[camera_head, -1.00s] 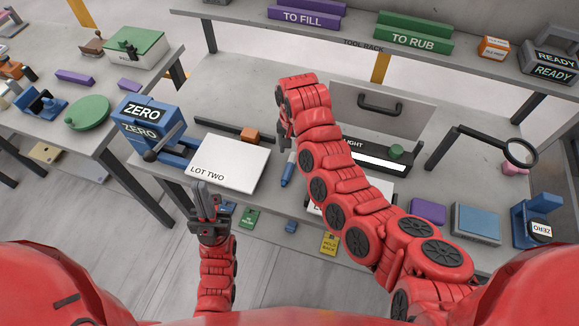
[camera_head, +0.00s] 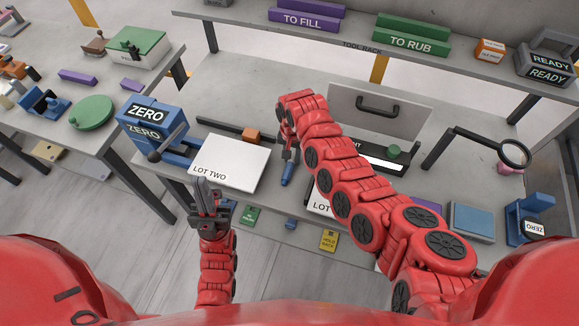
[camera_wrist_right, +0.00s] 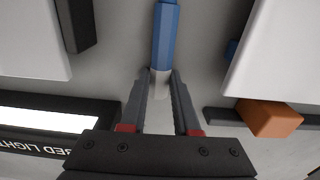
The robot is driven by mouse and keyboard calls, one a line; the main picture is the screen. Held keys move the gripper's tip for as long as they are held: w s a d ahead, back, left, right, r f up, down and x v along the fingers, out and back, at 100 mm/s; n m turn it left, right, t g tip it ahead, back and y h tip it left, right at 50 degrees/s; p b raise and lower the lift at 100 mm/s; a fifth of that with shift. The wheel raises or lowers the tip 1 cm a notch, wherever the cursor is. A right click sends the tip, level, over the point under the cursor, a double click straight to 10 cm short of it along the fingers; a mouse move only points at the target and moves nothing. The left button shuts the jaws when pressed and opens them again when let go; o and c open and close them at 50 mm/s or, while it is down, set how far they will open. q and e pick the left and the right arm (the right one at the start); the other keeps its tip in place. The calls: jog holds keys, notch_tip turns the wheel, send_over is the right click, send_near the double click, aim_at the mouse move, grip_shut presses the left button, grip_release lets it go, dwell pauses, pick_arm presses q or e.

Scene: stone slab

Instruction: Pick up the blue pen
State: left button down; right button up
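The blue pen (camera_head: 288,174) lies on the grey stone-like bench, right of the white LOT TWO board; it also shows in the wrist view (camera_wrist_right: 166,35). My right gripper (camera_head: 290,153) is at the pen's far end, fingers pointing toward it. In the wrist view the right gripper (camera_wrist_right: 160,76) is open, with the pen's pale end at the gap between its fingertips; I cannot tell whether either finger touches it. My left gripper (camera_head: 203,187) is over the bench's front edge, apart from the pen, its fingers close together. My right arm hides part of the bench.
The LOT TWO board (camera_head: 230,163) and an orange block (camera_head: 252,135) are left of the pen. A lit panel (camera_head: 385,165) and a second white board (camera_head: 318,203) are on its right. Tags, including a yellow one (camera_head: 328,239), hang at the front edge.

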grip_shut()
jog(key=shift+r, duration=0.15)
